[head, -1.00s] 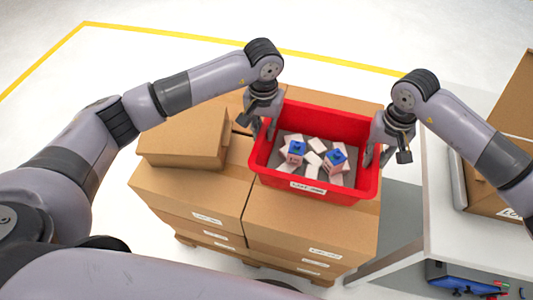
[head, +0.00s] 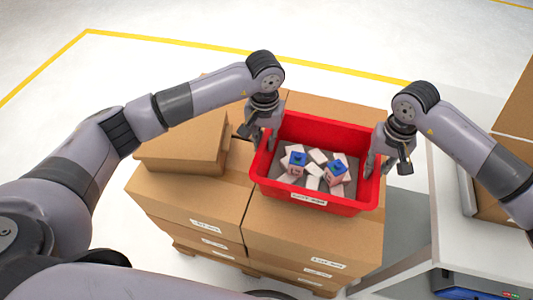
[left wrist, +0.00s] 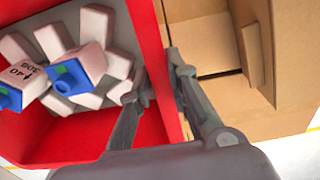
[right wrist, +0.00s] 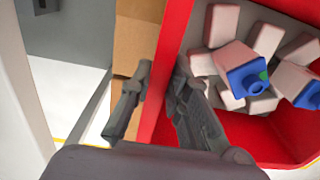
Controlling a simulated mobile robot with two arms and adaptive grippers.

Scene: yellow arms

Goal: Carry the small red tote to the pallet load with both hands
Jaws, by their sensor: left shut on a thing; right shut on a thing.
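The small red tote (head: 318,207) is over the top of the pallet load (head: 300,240), a stack of brown boxes. I cannot tell if its base touches the boxes. Small white blocks and two blue-topped bottles lie in it. My left gripper (head: 258,137) is shut on its left wall; the left wrist view shows the fingers (left wrist: 160,85) on both sides of the red wall (left wrist: 158,50). My right gripper (head: 380,165) is shut on the right wall; the right wrist view shows the fingers (right wrist: 160,85) astride the wall (right wrist: 172,50).
A smaller brown box (head: 185,143) lies on the load to the left of the tote. A white table (head: 450,200) with a cardboard box stands at the right. Clear floor with a yellow line (head: 200,42) lies behind the load.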

